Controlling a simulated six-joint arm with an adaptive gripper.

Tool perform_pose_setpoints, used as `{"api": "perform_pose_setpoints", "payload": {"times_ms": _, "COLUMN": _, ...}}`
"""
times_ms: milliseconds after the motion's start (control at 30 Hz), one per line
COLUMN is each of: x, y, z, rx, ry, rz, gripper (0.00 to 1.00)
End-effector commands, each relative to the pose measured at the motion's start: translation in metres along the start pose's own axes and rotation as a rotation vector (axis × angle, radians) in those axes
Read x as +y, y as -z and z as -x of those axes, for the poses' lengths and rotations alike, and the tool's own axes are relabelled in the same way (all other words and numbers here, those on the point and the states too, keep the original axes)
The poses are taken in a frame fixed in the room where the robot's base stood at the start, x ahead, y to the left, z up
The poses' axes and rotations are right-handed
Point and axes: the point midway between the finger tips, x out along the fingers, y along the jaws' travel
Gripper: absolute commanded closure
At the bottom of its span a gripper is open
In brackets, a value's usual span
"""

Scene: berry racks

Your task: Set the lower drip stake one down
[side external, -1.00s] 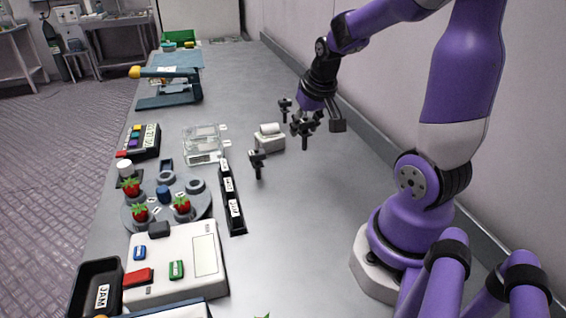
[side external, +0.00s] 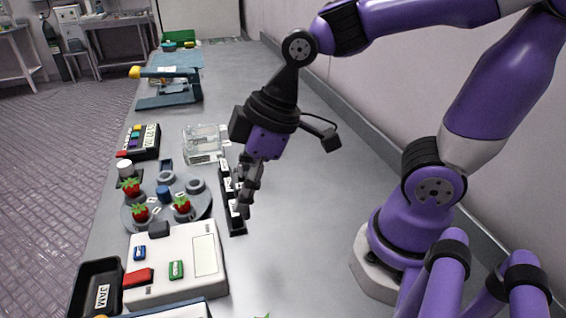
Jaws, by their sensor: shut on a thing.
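My gripper (side external: 246,192) points down beside and partly in front of the narrow black rack with white labels (side external: 236,228). It is shut on a small dark thing at its fingertips, probably a drip stake (side external: 244,211). The fingers and this piece are both dark, so its outline is hard to tell. I cannot tell whether its lower end touches the rack or the table. No other drip stake shows clearly; my gripper and wrist cover the area behind them.
Left of the rack stand a round grey holder (side external: 137,216) with strawberries, a clear box (side external: 202,157) and a white scale-like device (side external: 206,291). A black tray labelled JAM (side external: 82,287) lies at front left. The table right of the rack (side external: 310,220) is clear.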

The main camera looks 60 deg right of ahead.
Motion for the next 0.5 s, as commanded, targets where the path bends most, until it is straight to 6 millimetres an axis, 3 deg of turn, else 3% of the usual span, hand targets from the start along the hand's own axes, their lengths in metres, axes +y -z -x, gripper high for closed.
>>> {"api": "perform_pose_setpoints", "payload": {"times_ms": 100, "x": -0.055, "y": 0.001, "z": 0.001, "rx": 0.001, "ry": 0.166, "rz": 0.39, "gripper": 0.76}}
{"api": "perform_pose_setpoints", "payload": {"times_ms": 300, "x": -0.132, "y": -0.019, "z": 0.015, "rx": 0.001, "ry": 0.432, "rz": 1.011, "gripper": 0.76}}
{"api": "perform_pose_setpoints", "payload": {"times_ms": 500, "x": -0.17, "y": -0.044, "z": 0.03, "rx": 0.002, "ry": 0.598, "rz": 1.401, "gripper": 0.76}}
